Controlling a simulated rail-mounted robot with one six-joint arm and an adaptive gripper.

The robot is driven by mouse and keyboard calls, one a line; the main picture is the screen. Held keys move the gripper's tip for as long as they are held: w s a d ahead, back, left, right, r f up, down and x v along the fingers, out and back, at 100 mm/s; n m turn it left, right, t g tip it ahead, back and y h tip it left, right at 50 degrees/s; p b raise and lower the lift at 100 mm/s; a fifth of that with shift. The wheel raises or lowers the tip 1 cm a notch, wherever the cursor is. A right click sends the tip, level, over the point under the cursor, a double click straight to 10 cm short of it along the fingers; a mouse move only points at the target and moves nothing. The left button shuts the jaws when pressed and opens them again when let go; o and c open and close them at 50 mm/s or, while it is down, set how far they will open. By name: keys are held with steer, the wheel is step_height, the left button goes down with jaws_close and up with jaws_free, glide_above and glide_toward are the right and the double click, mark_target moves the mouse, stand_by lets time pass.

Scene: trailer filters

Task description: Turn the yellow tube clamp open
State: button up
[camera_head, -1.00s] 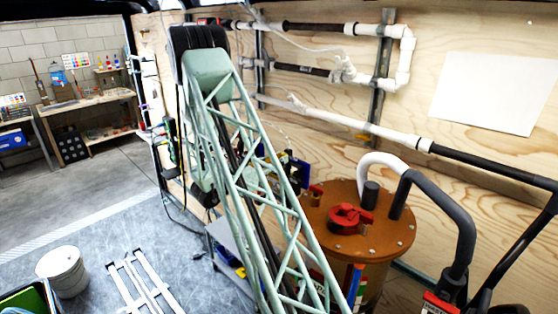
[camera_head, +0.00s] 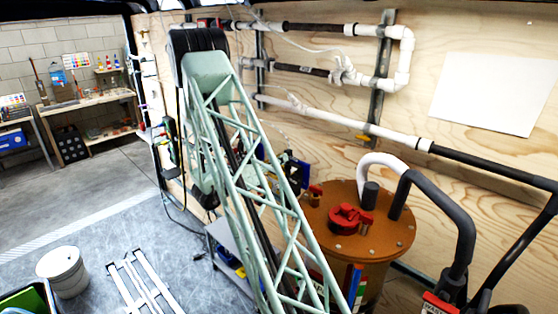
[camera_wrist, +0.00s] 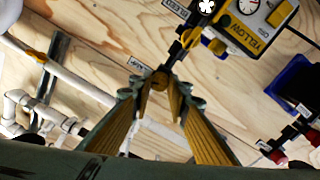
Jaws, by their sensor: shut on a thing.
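The wrist view shows a yellow tube clamp piece (camera_wrist: 160,80) between the tips of my gripper (camera_wrist: 160,88). My gripper's yellow-lined fingers are closed on this piece from both sides. A dark part runs from it up toward a yellow and black fitting (camera_wrist: 190,38) beside a box labelled YELLOW (camera_wrist: 250,38). How far the clamp is turned cannot be told. In the head view my green lattice arm hides the gripper and the clamp.
White pipes (camera_wrist: 75,85) run along the plywood wall at the left of the wrist view. A blue bin (camera_wrist: 295,80) and red-tipped fittings (camera_wrist: 278,155) are at the right. In the head view, a brown tank (camera_head: 390,235) with a red knob stands right of my arm.

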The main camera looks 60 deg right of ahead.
steer(key=shift+n+p, duration=0.35)
steer(key=shift+n, duration=1.65)
steer(key=o, duration=0.9)
steer(key=shift+a, duration=0.1)
steer(key=shift+w+a+f, duration=0.1)
steer(key=shift+w+a, duration=0.25)
steer(key=shift+a, duration=1.6)
steer(key=shift+w+a+f, duration=0.1)
steer(key=shift+w+a, duration=0.3)
steer(key=shift+a, duration=1.55)
steer(key=shift+w+a, duration=0.35)
steer(key=shift+a, duration=1.6)
